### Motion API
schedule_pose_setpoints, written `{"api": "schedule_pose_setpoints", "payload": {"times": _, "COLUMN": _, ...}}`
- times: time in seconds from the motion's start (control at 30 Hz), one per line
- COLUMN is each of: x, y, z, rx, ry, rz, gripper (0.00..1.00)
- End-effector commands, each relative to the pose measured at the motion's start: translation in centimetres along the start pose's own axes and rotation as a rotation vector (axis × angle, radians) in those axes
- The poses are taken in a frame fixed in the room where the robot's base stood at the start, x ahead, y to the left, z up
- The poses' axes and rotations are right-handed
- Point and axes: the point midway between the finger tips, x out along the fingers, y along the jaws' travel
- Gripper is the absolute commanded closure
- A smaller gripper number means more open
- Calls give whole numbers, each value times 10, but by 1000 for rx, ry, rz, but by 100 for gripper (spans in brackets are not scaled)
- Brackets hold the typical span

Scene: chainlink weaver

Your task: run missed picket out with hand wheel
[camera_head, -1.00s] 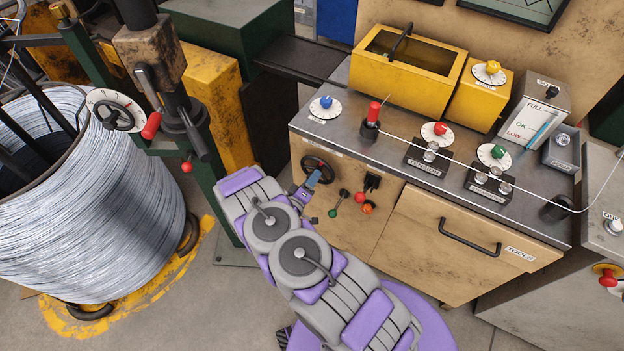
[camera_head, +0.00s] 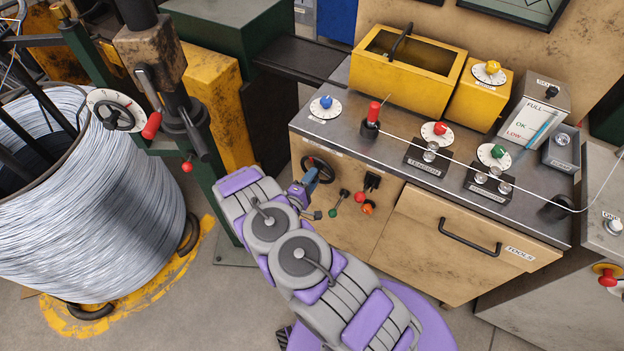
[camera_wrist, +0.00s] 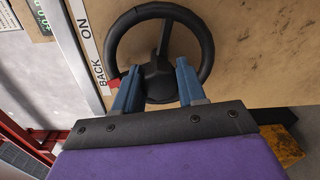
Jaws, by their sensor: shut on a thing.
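The black hand wheel (camera_head: 318,163) is on the upper left of the bench's tan front panel. It fills the top of the wrist view, with its hub (camera_wrist: 157,78) and a spoke showing. My gripper (camera_wrist: 157,68) reaches the wheel from below, its two blue fingers on either side of the hub area and shut on the wheel. In the head view my gripper (camera_head: 309,179) is at the wheel's lower left. Exact finger contact is hard to see. A small red mark (camera_wrist: 114,83) shows beside the left finger. I cannot make out a picket.
"BACK" and "ON" labels (camera_wrist: 92,45) are left of the wheel. Green-, red- and orange-knobbed levers (camera_head: 360,197) stick out close to its right. A large wire coil (camera_head: 110,190) stands at left, and a drawer handle (camera_head: 469,237) at right.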

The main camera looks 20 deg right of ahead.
Motion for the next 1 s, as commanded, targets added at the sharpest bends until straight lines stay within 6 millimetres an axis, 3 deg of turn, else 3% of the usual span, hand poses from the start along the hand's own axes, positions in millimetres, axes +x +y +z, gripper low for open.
{"api": "schedule_pose_setpoints", "payload": {"times": 0.43, "x": -1, "y": -2, "z": -3, "rx": -10, "ry": 9, "rz": -5, "gripper": 100}}
{"api": "schedule_pose_setpoints", "payload": {"times": 0.47, "x": -1, "y": -2, "z": -3, "rx": -9, "ry": 9, "rz": -5, "gripper": 58}}
{"api": "schedule_pose_setpoints", "payload": {"times": 0.5, "x": -1, "y": -2, "z": -3, "rx": -10, "ry": 9, "rz": -5, "gripper": 54}}
{"api": "schedule_pose_setpoints", "payload": {"times": 0.7, "x": -1, "y": -1, "z": -1, "rx": -9, "ry": 5, "rz": -2, "gripper": 35}}
{"api": "schedule_pose_setpoints", "payload": {"times": 1.0, "x": -3, "y": 0, "z": 0, "rx": -8, "ry": 3, "rz": -1, "gripper": 35}}
